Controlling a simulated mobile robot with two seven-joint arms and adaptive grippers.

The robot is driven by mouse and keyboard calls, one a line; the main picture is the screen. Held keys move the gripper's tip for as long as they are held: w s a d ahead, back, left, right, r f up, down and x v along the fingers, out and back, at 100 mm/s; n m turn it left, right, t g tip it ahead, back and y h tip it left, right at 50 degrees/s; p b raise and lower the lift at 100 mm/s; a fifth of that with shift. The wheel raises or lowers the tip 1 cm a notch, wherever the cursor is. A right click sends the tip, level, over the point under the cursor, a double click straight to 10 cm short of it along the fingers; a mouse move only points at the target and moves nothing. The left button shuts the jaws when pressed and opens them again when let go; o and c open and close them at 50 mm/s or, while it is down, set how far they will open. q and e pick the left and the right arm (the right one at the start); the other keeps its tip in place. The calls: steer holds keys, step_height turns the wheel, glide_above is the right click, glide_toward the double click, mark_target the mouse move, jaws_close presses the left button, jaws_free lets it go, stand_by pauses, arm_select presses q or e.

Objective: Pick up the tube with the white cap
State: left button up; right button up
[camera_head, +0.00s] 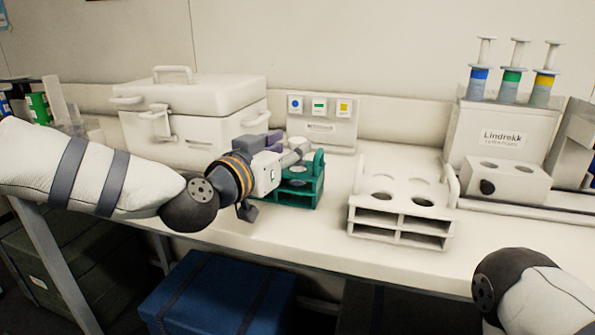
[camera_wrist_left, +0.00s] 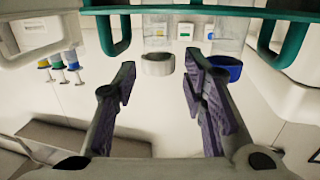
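A tube with a white cap (camera_wrist_left: 158,64) stands in the green rack (camera_head: 303,197). In the left wrist view, which looks upside down, its clear body runs up past the green rack frame (camera_wrist_left: 180,10). A second tube, with a blue cap (camera_wrist_left: 226,68), is beside it, partly behind a finger. My left gripper (camera_wrist_left: 161,76) is open, its purple-padded fingers on either side of the white cap in the picture, with gaps showing. In the head view the left gripper (camera_head: 272,142) is at the green rack and hides part of it. My right gripper is not in view.
A white rack with empty holes (camera_head: 402,205) stands right of the green one. A white lidded box (camera_head: 190,115) stands behind my left arm. A labelled stand (camera_head: 505,135) with three colored syringes is at the right. The bench front between the racks is clear.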

mark_target(293, 144)
arm_select(q)
steer(key=x, duration=0.3)
steer(key=shift+w+d, duration=0.25)
steer(key=shift+d, duration=0.05)
jaws_close()
